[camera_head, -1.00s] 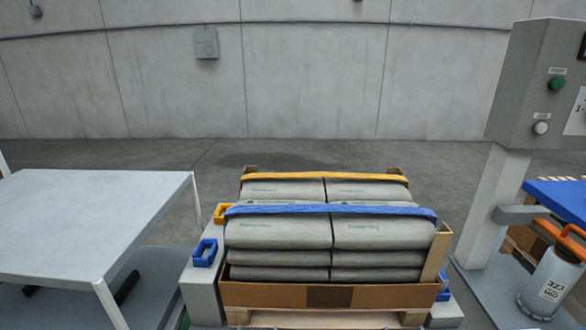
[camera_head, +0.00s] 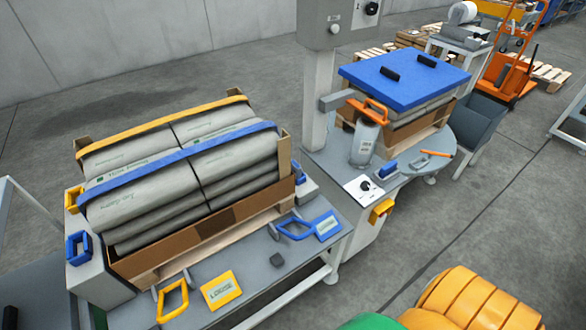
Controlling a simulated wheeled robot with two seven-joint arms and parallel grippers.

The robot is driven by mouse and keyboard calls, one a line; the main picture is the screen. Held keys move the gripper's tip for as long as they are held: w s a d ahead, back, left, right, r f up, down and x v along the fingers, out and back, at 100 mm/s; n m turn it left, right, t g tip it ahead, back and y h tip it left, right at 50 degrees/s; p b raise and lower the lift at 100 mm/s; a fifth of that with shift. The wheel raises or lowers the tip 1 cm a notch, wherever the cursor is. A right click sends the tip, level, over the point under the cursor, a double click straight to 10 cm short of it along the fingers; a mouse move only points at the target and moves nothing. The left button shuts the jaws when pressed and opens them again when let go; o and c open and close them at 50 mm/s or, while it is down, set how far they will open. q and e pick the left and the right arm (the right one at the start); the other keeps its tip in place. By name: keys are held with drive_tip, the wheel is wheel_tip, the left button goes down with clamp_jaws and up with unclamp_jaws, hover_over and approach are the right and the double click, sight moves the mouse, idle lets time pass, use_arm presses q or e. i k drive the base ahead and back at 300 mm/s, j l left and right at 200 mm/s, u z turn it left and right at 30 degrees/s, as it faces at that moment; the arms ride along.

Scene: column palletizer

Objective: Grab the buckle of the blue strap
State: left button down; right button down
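The blue strap (camera_head: 180,160) runs across the front of the stacked grey sacks (camera_head: 150,195). A blue square ring (camera_head: 79,246), buckle-like, sits on the grey block at the stack's left end. A blue loop handle (camera_head: 293,229) lies on the grey bench to the right of the crate, beside a blue labelled card (camera_head: 327,226). I cannot tell which of these is the strap's buckle. Another small blue part (camera_head: 303,182) shows at the crate's right end. Neither of my grippers is in view.
A yellow strap (camera_head: 160,124) crosses the sacks behind. A yellow loop (camera_head: 173,300) and yellow card (camera_head: 221,290) lie on the bench front.

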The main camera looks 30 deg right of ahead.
sight(297, 167)
drive_tip(key=l+z, duration=0.15)
drive_tip(key=l, duration=0.65)
drive_tip(key=i+l+z, duration=0.1)
drive_tip(key=l, duration=0.75)
